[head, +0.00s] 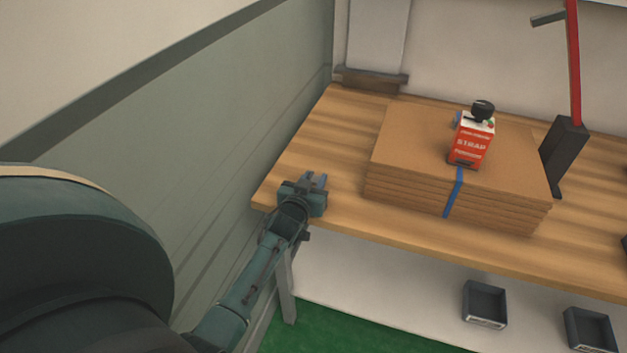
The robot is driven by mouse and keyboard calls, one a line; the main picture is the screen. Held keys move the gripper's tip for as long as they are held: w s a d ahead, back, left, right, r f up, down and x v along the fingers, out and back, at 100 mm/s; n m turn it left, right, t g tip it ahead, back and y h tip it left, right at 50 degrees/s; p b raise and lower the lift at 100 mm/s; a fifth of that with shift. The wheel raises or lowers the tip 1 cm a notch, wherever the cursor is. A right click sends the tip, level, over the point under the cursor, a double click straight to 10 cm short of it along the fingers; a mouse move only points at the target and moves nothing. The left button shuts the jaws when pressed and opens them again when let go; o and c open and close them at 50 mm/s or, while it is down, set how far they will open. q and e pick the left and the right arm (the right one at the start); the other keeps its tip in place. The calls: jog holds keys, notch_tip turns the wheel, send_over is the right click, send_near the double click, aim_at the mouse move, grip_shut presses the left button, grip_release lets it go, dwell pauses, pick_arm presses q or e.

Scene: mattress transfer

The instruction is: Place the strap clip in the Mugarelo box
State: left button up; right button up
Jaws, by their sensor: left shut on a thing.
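My left gripper (319,181) is over the left front part of the wooden bench. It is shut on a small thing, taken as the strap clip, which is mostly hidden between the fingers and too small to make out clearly. Two small dark open boxes show below the bench's front edge: one box (485,304) at lower centre right and another box (590,331) at the lower right. Both have pale labels on the front that I cannot read, so I cannot tell which is the Mugarelo box. My right gripper is not in view.
The wooden bench (335,140) holds a stack of cardboard sheets (410,150) with a blue strap (454,193). A red strap tensioner (470,142) sits on the stack. A red lever (574,65) on a dark stand (562,150) is behind right. A grey-green wall (190,150) borders the left.

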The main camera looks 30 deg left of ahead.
pick_arm(q)
jog(key=shift+f, duration=0.1)
jog(key=shift+f, duration=0.15)
jog(key=o, duration=1)
jog(key=shift+c, duration=0.2)
